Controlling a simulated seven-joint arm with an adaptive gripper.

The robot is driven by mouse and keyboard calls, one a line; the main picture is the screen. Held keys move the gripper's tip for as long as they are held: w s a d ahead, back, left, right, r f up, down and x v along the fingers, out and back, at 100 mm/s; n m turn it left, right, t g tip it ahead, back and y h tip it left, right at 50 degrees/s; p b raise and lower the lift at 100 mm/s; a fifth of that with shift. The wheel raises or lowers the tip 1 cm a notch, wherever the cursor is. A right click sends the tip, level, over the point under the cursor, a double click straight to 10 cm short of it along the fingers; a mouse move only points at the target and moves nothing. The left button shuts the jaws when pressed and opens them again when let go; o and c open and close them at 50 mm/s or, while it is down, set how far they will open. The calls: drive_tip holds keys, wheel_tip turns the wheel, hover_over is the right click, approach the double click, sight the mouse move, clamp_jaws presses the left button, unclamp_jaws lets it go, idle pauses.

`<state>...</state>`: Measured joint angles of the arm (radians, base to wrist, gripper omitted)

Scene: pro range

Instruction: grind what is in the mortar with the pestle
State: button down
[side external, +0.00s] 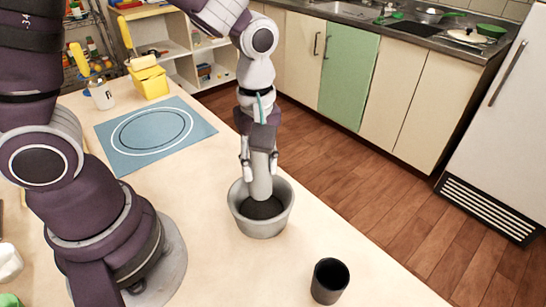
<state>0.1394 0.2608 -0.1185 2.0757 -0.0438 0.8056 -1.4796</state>
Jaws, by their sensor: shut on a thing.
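A grey mortar (251,222) stands on the table near its far edge, with dark material (262,208) in its bottom. My gripper (260,168) is above the mortar, pointing down, and is shut on a pale grey pestle (261,182). The pestle is nearly upright, and its lower end reaches inside the mortar to the dark material. Whether its tip presses on the material or sits in it, I cannot tell.
A dark cup (329,281) stands on the table in front right of the mortar. A yellow container (151,84) and a white bottle (101,94) stand at the back left. The table (215,270) is clear left of the cup.

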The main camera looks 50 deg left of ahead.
idle(0.3)
drive_tip(key=shift+r, duration=2.5)
drive_tip(key=s+a, duration=0.2)
drive_tip(key=s, duration=0.9)
drive_tip(key=shift+s+a, duration=0.35)
drive_tip(key=shift+a, duration=0.05)
